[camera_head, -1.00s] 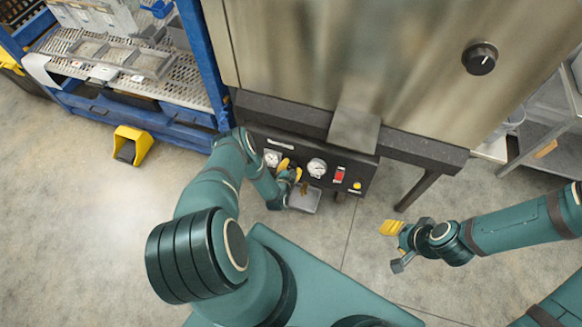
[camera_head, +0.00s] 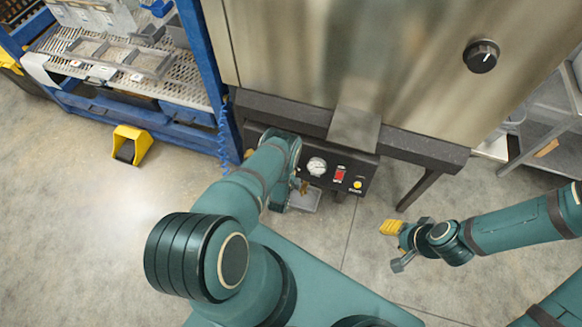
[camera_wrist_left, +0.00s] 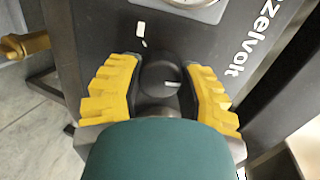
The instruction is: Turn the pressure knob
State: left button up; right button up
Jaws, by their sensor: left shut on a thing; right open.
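The black pressure knob (camera_wrist_left: 160,72), with a white mark on its lower right, sits on the dark control panel (camera_wrist_left: 105,25) in the left wrist view. My left gripper (camera_wrist_left: 162,85) is shut on it, one yellow finger on each side. In the head view my left wrist hides the knob and most of that gripper. A white round gauge (camera_head: 317,166) shows on the panel right of my wrist; the edge of a gauge (camera_wrist_left: 195,6) shows above the knob in the wrist view. My right gripper (camera_head: 394,247) is open and empty above the floor, right of the panel.
A red switch (camera_head: 340,173) and a yellow button (camera_head: 357,184) are right of the gauge. Another black knob (camera_head: 481,56) is on the steel hopper (camera_head: 400,60). A blue rack (camera_head: 206,70) and a yellow pedal (camera_head: 131,144) stand left. The floor between is clear.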

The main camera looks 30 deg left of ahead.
pick_arm(q)
jog(key=m, duration=0.5)
jog(key=shift+w+m+t, duration=0.15)
jog(key=shift+m+t, duration=0.15)
jog(key=shift+m, duration=0.1)
dwell(0.3)
jog(key=o, duration=1.2)
notch_tip(320, 180, up, 10)
